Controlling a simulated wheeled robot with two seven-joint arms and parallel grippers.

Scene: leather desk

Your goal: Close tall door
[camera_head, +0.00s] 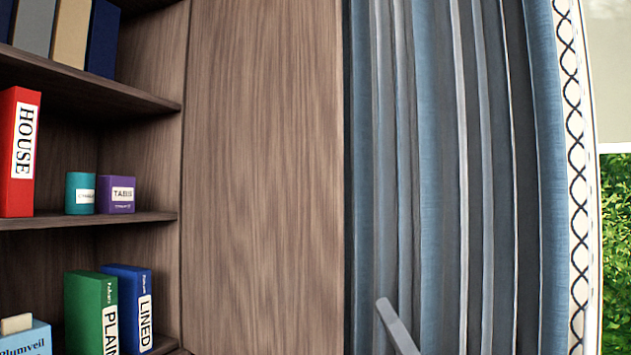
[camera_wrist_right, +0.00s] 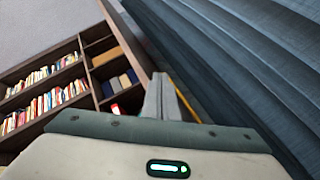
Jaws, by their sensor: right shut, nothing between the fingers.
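The tall door (camera_head: 265,170) is a brown wood-grain panel standing upright beside the open shelves, so it stands open. Its far edge borders the curtain in the head view. In the right wrist view the panel (camera_wrist_right: 128,38) shows as a narrow brown strip between bookcase and curtain. My right gripper (camera_head: 385,305) shows as a grey finger low in the head view, to the right of the panel's edge and in front of the curtain. In the wrist view the right gripper (camera_wrist_right: 163,80) is shut and empty, close to the panel; contact cannot be told. My left gripper is out of view.
Shelves (camera_head: 80,220) at left hold a red book (camera_head: 18,150), a teal jar (camera_head: 80,193), a purple box (camera_head: 117,194), and green and blue books. A blue-grey curtain (camera_head: 470,150) hangs close on the right, with a window (camera_head: 615,250) beyond.

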